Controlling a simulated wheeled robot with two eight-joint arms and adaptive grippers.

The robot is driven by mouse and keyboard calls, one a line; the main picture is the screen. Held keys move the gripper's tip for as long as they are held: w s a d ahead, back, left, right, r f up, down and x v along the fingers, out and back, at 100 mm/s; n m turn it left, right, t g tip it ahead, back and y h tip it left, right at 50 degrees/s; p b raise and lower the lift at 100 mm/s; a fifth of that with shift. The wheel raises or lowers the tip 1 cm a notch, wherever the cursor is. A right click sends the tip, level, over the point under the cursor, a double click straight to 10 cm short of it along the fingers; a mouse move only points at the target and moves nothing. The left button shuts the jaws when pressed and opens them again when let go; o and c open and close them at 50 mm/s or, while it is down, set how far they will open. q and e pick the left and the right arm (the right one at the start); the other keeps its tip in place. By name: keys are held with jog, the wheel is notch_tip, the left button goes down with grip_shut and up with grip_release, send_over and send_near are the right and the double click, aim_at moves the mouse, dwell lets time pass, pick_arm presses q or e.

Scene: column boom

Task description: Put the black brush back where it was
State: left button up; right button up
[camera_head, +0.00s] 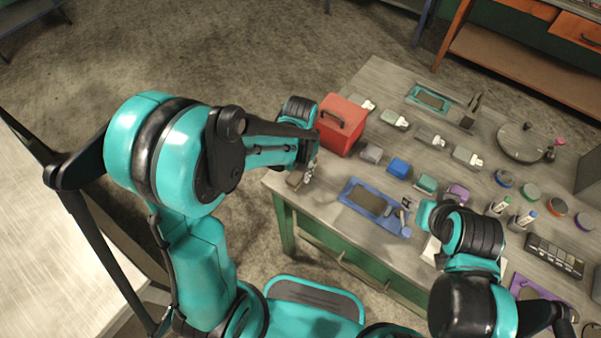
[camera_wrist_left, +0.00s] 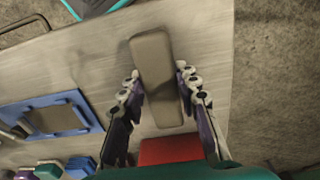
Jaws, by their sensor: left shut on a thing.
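The brush (camera_wrist_left: 157,75) is a grey-brown oblong block in the left wrist view, lying between the two fingers of my left gripper (camera_wrist_left: 160,95). In the head view my left gripper (camera_head: 309,174) is at the near left corner of the table, left of the blue tray, with the brush (camera_head: 295,180) partly showing at its fingertips. It is shut on the brush, low at the tabletop; I cannot tell whether the brush touches the wood. My right gripper (camera_head: 406,205) is by the right end of the blue tray, partly hidden by its own arm; its jaw opening is unclear.
A red box (camera_head: 341,124) with a handle stands just behind my left gripper. The blue tray (camera_head: 372,203) lies to its right. Several small coloured blocks, such as a blue one (camera_head: 398,167), stand in rows beyond. The table's near edge (camera_head: 300,203) is close.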

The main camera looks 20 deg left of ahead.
pick_arm(q)
jog(key=shift+w+f, duration=0.1)
jog(key=shift+f, duration=0.3)
jog(key=shift+r, duration=0.15)
jog(key=o, duration=0.7)
jog(key=shift+f, duration=0.25)
jog(key=o, duration=0.4)
jog(key=shift+r, duration=0.1)
jog(key=shift+r, duration=0.1)
